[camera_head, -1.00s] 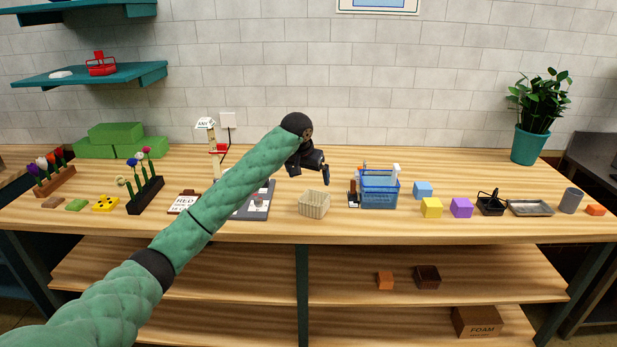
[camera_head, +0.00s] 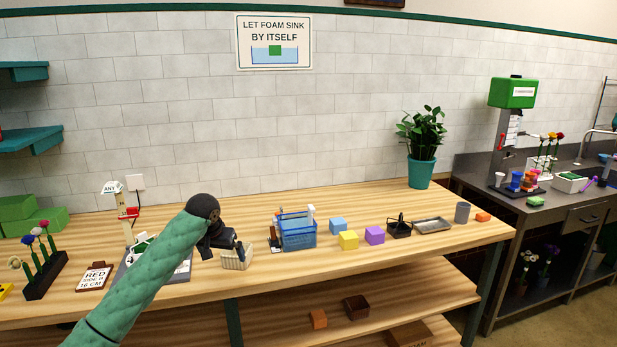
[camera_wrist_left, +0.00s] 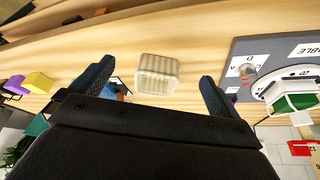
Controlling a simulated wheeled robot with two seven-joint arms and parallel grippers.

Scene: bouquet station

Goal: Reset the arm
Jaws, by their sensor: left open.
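My left arm, in a green sleeve, reaches in from the lower left of the head view. Its black left gripper (camera_head: 222,250) is over the wooden bench, by a small cream ribbed basket (camera_head: 237,258). In the left wrist view the two dark fingers of the gripper (camera_wrist_left: 155,90) are wide apart with nothing between them. The cream basket (camera_wrist_left: 158,75) shows beyond the fingers, apart from them. My right gripper is in neither view.
A blue basket (camera_head: 298,233), a yellow cube (camera_head: 348,240), a purple cube (camera_head: 375,235) and a metal tray (camera_head: 433,225) stand right of the gripper. A flower rack (camera_head: 45,275) stands left. A potted plant (camera_head: 421,172) is at the back right.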

